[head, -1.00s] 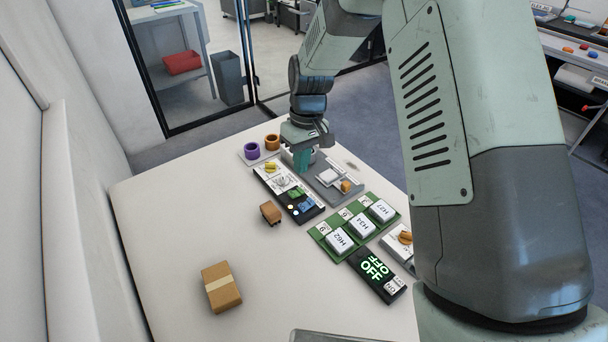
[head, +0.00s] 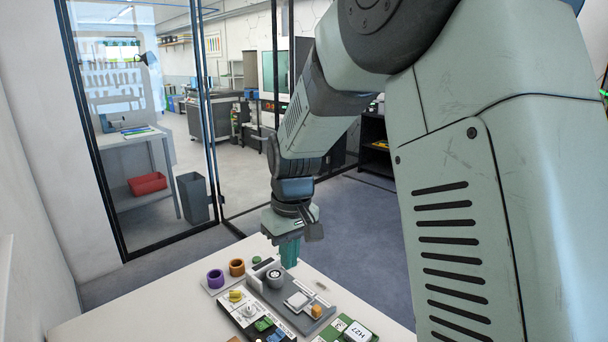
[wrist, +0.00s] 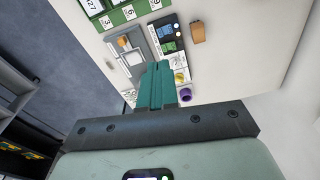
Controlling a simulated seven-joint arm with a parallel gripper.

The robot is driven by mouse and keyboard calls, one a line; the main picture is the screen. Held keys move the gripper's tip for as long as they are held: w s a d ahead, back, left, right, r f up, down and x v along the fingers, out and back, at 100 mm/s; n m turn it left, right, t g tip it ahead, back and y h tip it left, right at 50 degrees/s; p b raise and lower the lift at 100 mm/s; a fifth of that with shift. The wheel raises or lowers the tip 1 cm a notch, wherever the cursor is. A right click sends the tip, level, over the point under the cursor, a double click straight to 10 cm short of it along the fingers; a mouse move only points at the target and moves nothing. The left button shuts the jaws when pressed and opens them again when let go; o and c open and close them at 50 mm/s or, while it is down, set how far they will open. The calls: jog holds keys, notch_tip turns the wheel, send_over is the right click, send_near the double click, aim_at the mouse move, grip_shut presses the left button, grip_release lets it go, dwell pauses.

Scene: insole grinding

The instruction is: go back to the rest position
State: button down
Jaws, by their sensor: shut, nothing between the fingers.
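My gripper (head: 290,254) is in the air above the far end of the white table (head: 140,303). Its teal fingers are together and hold nothing. In the wrist view the closed fingers (wrist: 158,88) point toward the table, over the grey station and the black tray. The grey station (head: 278,292) with a round grey part (head: 274,277) stands below and in front of the gripper, apart from it.
A purple ring (head: 215,279) and an orange ring (head: 237,267) sit left of the station. A black tray (head: 283,328) with small parts and a green board (head: 359,322) lie nearer. A glass partition stands beyond the table.

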jog(key=s+d+r+m+t, duration=0.45)
jog(key=s+d+r, duration=0.75)
jog(key=s+r, duration=0.35)
jog(key=s+d+m, duration=0.2)
jog(key=s, duration=0.6)
jog(key=shift+d+h, duration=0.3)
jog(key=shift+h, duration=0.1)
jog(key=shift+m+t, duration=0.25)
